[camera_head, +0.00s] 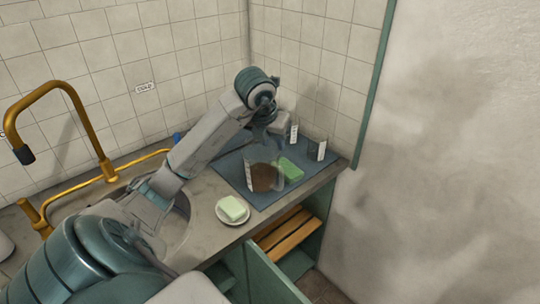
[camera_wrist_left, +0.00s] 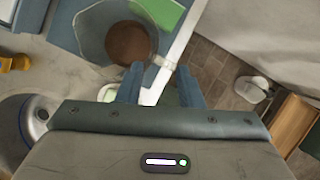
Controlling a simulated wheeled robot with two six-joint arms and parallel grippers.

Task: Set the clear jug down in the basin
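The clear jug (camera_head: 265,178) stands on a blue mat (camera_head: 232,165) on the counter, with something brown at its bottom. In the left wrist view the jug (camera_wrist_left: 93,37) is seen from above, beyond my fingers, its pale handle side toward them. My left gripper (camera_head: 269,132) is above the jug in the head view. In the wrist view its two blue fingers (camera_wrist_left: 160,88) are apart; whether the handle lies between them or below them I cannot tell. The round basin (camera_head: 181,207) is sunk in the counter, largely hidden behind my left arm. My right gripper is out of view.
A green sponge (camera_head: 291,170) lies right beside the jug. Small labelled glasses (camera_head: 317,151) stand behind. Pale soap (camera_head: 232,207) sits on a saucer at the counter's front. A brass tap (camera_head: 104,163) rises behind the basin. A green cabinet door (camera_head: 266,277) hangs open below.

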